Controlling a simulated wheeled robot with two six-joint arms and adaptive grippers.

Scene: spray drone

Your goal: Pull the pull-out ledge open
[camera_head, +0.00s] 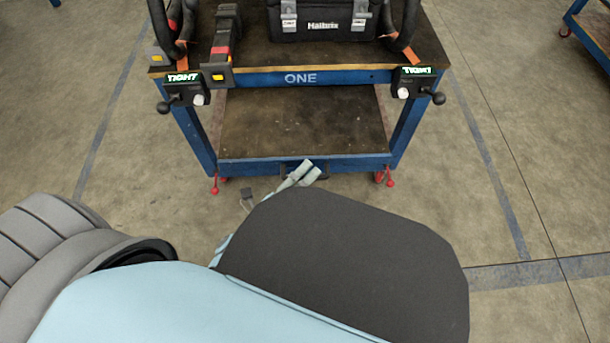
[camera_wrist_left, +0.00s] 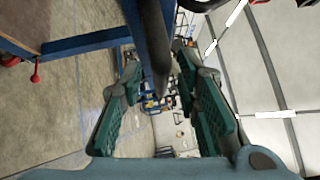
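The blue cart marked ONE stands ahead. Its low wooden ledge (camera_head: 300,120) has a blue front rail (camera_head: 235,165) with a dark handle (camera_head: 289,171) at the middle. My left gripper (camera_head: 305,174) is at that handle, its fingers partly hidden behind my own arm. In the left wrist view, the dark handle bar (camera_wrist_left: 151,40) runs between the two green-padded fingers of the left gripper (camera_wrist_left: 160,72). The fingers stand apart with gaps beside the bar, so it is open around the handle. My right gripper is not in view.
The cart's upper top holds a black case (camera_head: 322,22), dark hoses and a red-and-black tool (camera_head: 222,45). Two TIGHT-marked clamps (camera_head: 185,88) (camera_head: 416,83) with knobs hang at its front corners. Red feet (camera_head: 389,178) stand below. The concrete floor on both sides is clear.

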